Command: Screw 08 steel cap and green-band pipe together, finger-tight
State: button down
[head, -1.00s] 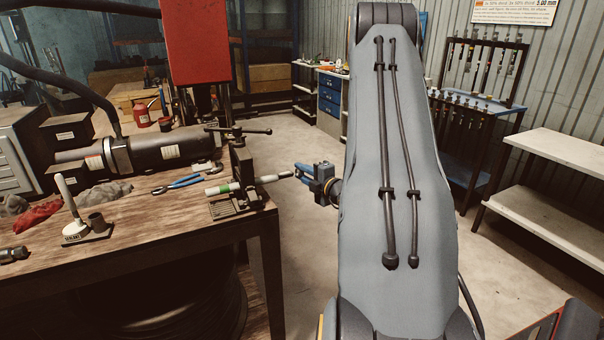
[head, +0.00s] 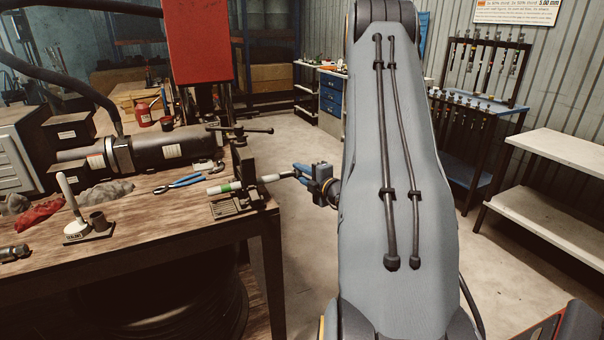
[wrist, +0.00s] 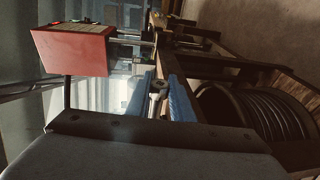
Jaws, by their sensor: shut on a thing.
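The green-band pipe (head: 224,188) lies level in the vise (head: 243,165) at the right end of the bench, its green band left of the jaws. A pale metal length (head: 270,178) sticks out right of the vise, in line with the pipe. My gripper (head: 297,173) is at its right end, shut on what looks like the steel cap. In the wrist view the steel cap (wrist: 157,88) sits between the two blue fingers. The fingers partly hide it, so I cannot tell how far it is threaded on.
A large cylinder (head: 165,147) is behind. A hose reel (wrist: 262,112) is under the bench. Floor right of the vise is clear.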

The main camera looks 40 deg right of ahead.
jog(key=shift+a, duration=0.2)
jog(key=c, duration=1.5)
grip_release()
jog(key=shift+s+a+r+b, duration=0.15)
jog(key=shift+s+b, duration=0.25)
jog(key=shift+s, duration=0.9)
jog(key=shift+s+a+r+b, duration=0.1)
jog(key=shift+s+b, duration=0.25)
jog(key=shift+s, duration=0.9)
jog(key=shift+s+a+r+b, duration=0.15)
jog(key=shift+s+b, duration=0.25)
jog(key=shift+s, duration=0.9)
